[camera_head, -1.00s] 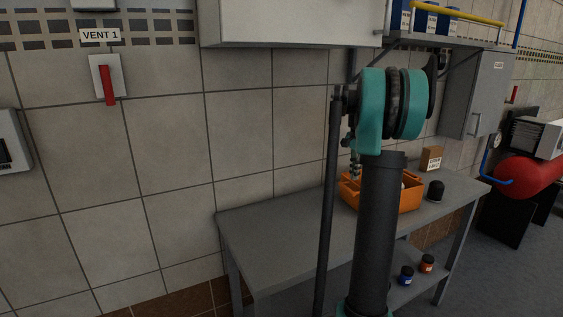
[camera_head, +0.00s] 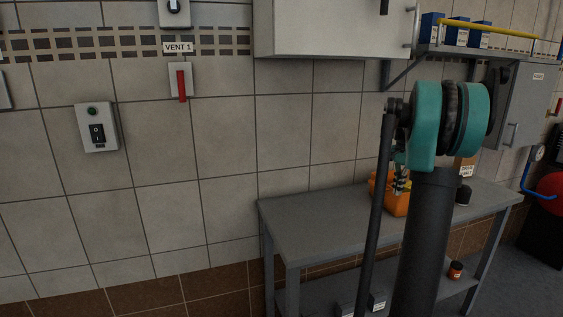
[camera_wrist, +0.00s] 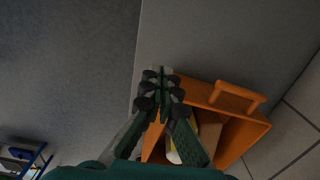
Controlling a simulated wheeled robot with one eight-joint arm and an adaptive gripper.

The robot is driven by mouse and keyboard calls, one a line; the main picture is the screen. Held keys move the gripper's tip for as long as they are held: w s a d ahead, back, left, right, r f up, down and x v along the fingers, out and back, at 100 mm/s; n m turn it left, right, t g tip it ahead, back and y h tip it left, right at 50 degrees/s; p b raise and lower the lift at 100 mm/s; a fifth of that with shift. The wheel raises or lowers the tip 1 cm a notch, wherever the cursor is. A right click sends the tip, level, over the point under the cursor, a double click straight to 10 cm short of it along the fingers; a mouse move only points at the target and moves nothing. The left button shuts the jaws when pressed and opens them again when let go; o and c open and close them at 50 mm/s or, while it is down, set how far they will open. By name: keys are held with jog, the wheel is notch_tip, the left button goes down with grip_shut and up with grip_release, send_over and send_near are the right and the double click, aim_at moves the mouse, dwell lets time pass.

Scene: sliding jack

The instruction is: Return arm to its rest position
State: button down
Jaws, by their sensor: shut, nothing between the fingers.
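My gripper (camera_wrist: 160,84) is shut and empty in the wrist view, its dark fingertips together. In that view it overlaps the left edge of an orange crate (camera_wrist: 252,120); I cannot tell how high above it is. In the head view my gripper (camera_head: 400,179) shows small and partly hidden in front of the orange crate (camera_head: 388,204). My arm is folded, with its teal joint raised over the table area and its dark links hanging down. My arm hides the crate's right part.
The grey table (camera_head: 310,228) has clear top to the left of the crate. A black-topped item (camera_head: 463,195) and a small box (camera_head: 466,167) stand on its right. A wall cabinet (camera_head: 330,28) and shelf (camera_head: 470,51) hang above. A red-handled switch (camera_head: 181,80) is on the wall.

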jog(key=s+a+f+n+t, duration=0.1)
jog(key=s+a+f+n, duration=0.25)
jog(key=s+a, duration=0.3)
jog(key=s+a+f+n+t, duration=0.1)
jog(key=s+a+f+n, duration=0.3)
jog(key=a, duration=0.3)
jog(key=s+a+f+n+t, duration=0.1)
jog(key=s+a+f+n, duration=0.2)
jog(key=s+f, duration=0.3)
jog(key=s+a+f+n+t, duration=0.1)
jog(key=s+a+f+n, duration=0.3)
jog(key=s, duration=0.9)
jog(key=a+f, duration=0.1)
jog(key=a, duration=0.1)
jog(key=shift+s+a+f, duration=0.25)
jog(key=shift+a+f, duration=0.05)
jog(key=shift+f, duration=0.1)
